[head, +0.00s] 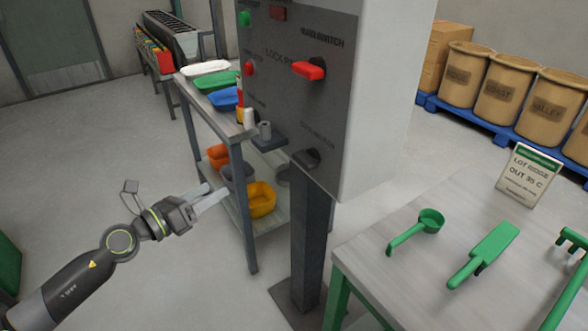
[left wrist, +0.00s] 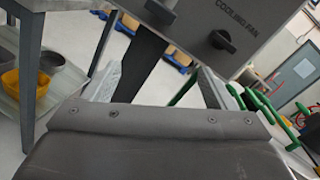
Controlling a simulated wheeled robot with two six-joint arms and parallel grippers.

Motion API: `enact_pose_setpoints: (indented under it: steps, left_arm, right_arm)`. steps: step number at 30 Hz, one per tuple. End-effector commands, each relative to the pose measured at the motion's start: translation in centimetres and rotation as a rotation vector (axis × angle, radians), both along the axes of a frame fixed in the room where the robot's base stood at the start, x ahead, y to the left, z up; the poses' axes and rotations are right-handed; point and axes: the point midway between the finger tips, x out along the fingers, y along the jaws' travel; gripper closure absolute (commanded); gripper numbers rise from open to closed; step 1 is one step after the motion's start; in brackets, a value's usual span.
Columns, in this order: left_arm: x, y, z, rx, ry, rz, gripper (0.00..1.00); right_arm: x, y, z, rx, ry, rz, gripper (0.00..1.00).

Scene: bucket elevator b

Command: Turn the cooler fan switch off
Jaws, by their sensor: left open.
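The cooling fan switch (head: 307,159) is a black rotary knob low on the dark front panel of the control box (head: 290,95). In the left wrist view the knob (left wrist: 222,41) shows near the top, with the label "COOLING FAN" beside it. I cannot tell from the knob which setting it is on. My left gripper (head: 213,199) is open and empty, left of the box's post and lower than the knob in the head view, apart from it. Its two fingers (left wrist: 158,85) also show in the left wrist view, spread apart. My right gripper is not in view.
A red main switch (head: 309,71) and smaller green (head: 245,18) and red (head: 249,68) buttons sit above the knob. A shelf cart (head: 240,150) with bins stands behind my left gripper.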

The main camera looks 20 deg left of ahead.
Motion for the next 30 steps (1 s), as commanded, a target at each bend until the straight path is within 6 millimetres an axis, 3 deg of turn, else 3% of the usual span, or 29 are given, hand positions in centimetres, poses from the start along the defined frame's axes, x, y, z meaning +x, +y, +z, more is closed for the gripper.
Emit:
enact_pose_setpoints:
  steps: [1,4,11,18,30]
  left_arm:
    - [-0.8,-1.9,1.6,0.103,-0.059,-0.061,0.22]
    - [-2.2,-4.5,3.7,0.258,-0.151,-0.142,0.22]
    - [-3.7,-6.9,5.5,0.4,-0.239,-0.21,0.22]
    - [-2.5,-7.8,5.8,0.398,-0.246,-0.209,0.22]
    - [0.8,-10.4,5.7,0.393,-0.241,-0.209,0.22]
  right_arm:
    - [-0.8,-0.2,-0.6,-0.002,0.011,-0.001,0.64]
    - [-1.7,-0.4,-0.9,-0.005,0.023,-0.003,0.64]
    - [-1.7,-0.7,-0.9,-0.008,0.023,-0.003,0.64]
    - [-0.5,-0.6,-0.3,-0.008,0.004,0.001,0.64]
    - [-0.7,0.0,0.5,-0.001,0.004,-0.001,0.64]
